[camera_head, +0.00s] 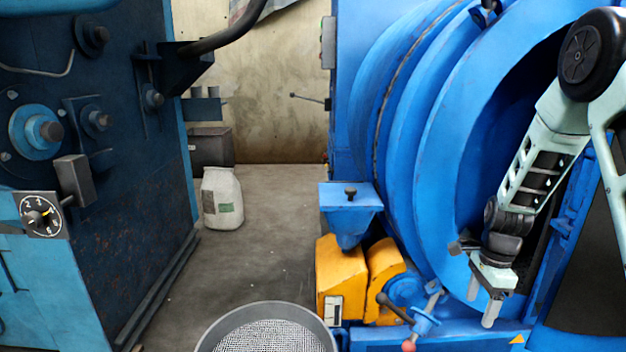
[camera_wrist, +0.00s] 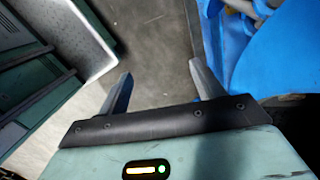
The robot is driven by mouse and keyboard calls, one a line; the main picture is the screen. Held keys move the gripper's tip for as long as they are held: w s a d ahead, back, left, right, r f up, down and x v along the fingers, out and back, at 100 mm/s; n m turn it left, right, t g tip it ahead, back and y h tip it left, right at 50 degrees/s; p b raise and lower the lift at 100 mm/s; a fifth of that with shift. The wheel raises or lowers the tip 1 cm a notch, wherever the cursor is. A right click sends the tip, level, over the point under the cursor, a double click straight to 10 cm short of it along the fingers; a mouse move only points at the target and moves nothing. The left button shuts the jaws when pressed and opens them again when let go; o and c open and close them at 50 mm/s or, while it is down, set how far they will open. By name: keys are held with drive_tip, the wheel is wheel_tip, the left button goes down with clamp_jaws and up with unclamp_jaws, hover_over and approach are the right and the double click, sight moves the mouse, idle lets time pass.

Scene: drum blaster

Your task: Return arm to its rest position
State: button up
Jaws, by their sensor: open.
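My gripper (camera_head: 482,300) shows at the right of the head view, pointing down in front of the blue drum machine (camera_head: 430,150). The pale green arm comes down from the upper right and is bent at a black joint. In the wrist view the two grey fingers of my gripper (camera_wrist: 161,88) stand apart with nothing between them. Grey floor shows beyond the fingers. The gripper appears to hold nothing.
A yellow housing (camera_head: 342,279) and a lever with a red knob (camera_head: 409,345) sit low beside the drum. A round mesh sieve (camera_head: 268,338) stands at front centre. A dark blue machine (camera_head: 100,170) fills the left. A white sack (camera_head: 222,198) stands behind.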

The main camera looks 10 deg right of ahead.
drive_tip(key=s+a+r+n, duration=0.1)
drive_tip(key=a+r+n, duration=0.25)
drive_tip(key=a, duration=0.35)
drive_tip(key=s+a+r+n, duration=0.1)
drive_tip(key=a+r+n, duration=0.1)
drive_tip(key=a+n, duration=0.45)
drive_tip(key=s+a+r+n, duration=0.1)
drive_tip(key=a+r+n, duration=0.2)
drive_tip(key=a, duration=0.5)
drive_tip(key=s+a+r+n+p, duration=0.1)
drive_tip(key=s+a+r+n, duration=0.2)
drive_tip(key=s+a+n, duration=0.5)
drive_tip(key=s+a+r+n, duration=0.4)
drive_tip(key=s+a+n, duration=0.1)
drive_tip(key=s+n, duration=0.45)
wheel_tip(320, 180, up, 30)
drive_tip(key=m+p, duration=0.1)
drive_tip(key=p, duration=2.9)
drive_tip(key=shift+s+f+t+h, duration=0.15)
drive_tip(key=shift+t+h, duration=0.15)
drive_tip(key=shift+c, duration=1.2)
drive_tip(key=shift+a, duration=0.1)
